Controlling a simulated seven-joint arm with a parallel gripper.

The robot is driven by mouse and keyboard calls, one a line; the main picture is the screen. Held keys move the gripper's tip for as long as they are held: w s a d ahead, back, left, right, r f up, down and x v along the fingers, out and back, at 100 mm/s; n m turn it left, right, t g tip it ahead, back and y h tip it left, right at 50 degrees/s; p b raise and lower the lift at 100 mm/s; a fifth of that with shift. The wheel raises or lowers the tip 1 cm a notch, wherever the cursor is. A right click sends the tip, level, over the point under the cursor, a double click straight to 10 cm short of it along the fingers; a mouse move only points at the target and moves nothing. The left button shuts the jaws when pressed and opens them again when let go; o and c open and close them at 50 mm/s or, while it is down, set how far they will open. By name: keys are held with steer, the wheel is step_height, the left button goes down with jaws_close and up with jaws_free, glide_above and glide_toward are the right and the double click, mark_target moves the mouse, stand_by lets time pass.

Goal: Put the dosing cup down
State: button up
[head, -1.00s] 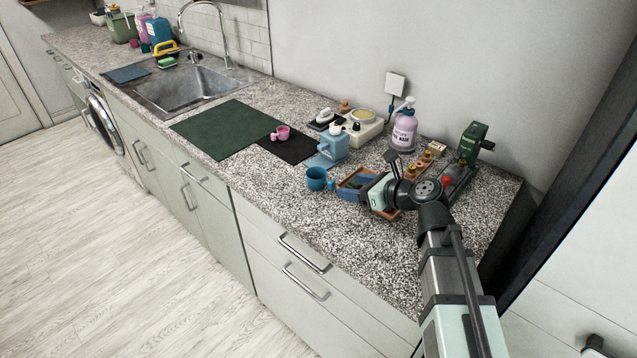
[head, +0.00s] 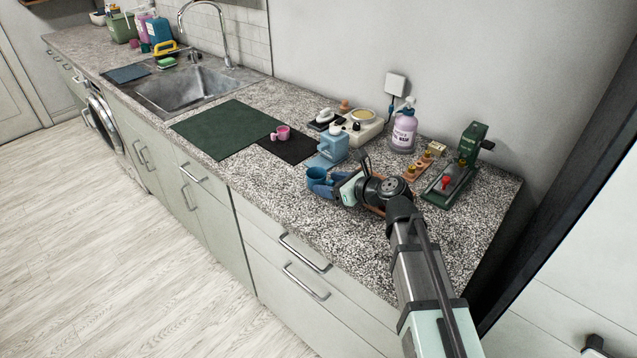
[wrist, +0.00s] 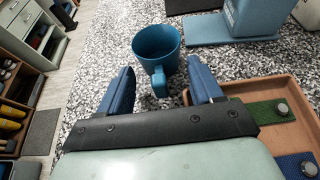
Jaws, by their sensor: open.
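A blue cup (head: 316,174) with a handle stands upright on the speckled counter, left of my gripper. In the wrist view the cup (wrist: 158,46) is just ahead, with its handle pointing back at me. My gripper (wrist: 160,68) is open, its two blue fingers on either side of the handle with gaps on both sides. In the head view my gripper (head: 326,189) is low over the counter beside the cup. A smaller pink cup (head: 282,132) sits on the dark mat further left. I cannot tell which cup is called the dosing cup.
A light-blue dispenser (head: 333,147) stands behind the blue cup. A pump bottle (head: 404,130) and a green press-like device (head: 469,150) stand further right. The counter's front strip is clear.

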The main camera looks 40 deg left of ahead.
jaws_close()
stand_by(0.5)
